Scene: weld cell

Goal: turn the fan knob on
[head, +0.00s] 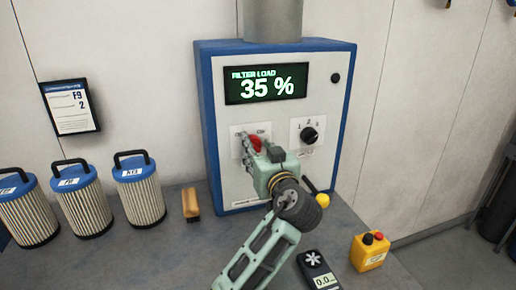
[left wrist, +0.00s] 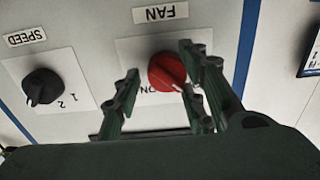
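The red fan knob (left wrist: 167,71) sits on a white plate (left wrist: 128,48) under the FAN label (left wrist: 160,13) in the upside-down left wrist view. Its white mark points down and right, away from the ON lettering. The other lettering is hidden by a finger. In the head view the knob (head: 255,144) shows partly behind my left gripper (head: 248,146). The fingers of my left gripper (left wrist: 160,75) are spread apart on either side of the knob, with a gap on the left; contact on the right is unclear. My right gripper is not in view.
The blue-edged control box (head: 205,110) has a display (head: 266,84) reading 35 % and a black speed knob (head: 309,135). Several filters (head: 139,190), a brush (head: 191,204), a meter (head: 317,270) and a yellow button box (head: 370,252) stand or lie on the bench (head: 165,255).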

